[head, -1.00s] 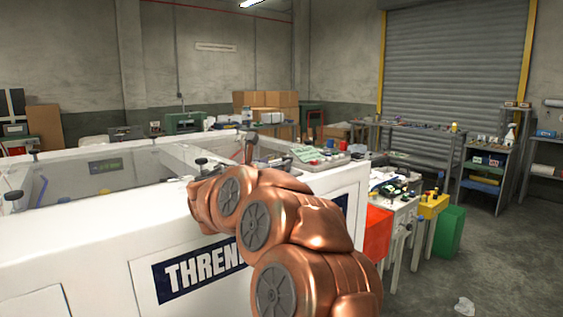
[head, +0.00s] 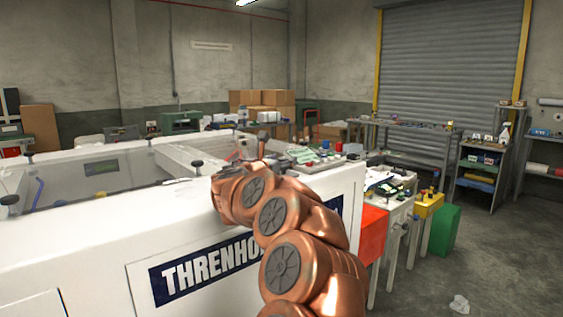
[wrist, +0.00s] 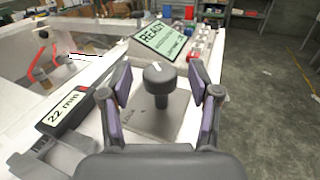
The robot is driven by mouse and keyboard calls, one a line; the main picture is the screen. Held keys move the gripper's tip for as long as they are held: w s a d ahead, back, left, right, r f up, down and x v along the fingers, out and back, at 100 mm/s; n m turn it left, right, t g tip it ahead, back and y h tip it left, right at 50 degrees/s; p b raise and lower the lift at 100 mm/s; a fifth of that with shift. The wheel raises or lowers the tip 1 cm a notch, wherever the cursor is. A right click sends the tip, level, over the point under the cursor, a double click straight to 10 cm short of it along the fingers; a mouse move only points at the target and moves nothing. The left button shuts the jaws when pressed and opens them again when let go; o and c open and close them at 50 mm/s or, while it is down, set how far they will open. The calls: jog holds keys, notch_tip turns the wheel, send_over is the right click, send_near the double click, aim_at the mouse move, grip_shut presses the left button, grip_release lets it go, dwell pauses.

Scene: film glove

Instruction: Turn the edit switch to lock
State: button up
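In the wrist view, a dark grey rotary knob (wrist: 159,78) with a pale pointer mark stands on a grey metal plate (wrist: 165,122). I take it for the edit switch. My gripper (wrist: 160,84) is open, with one finger to the left of the knob and one to the right. A gap shows on each side, and the knob is not gripped. In the head view, my copper arm reaches over the white machine (head: 100,245) and hides the knob.
A tilted READY display (wrist: 163,40) stands behind the knob, and a 22 mm display (wrist: 68,108) lies to its left. Red and pale controls (wrist: 191,45) sit beyond the right finger. Open floor (wrist: 262,100) lies right of the machine.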

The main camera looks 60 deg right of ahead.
jog(key=c, duration=1.1)
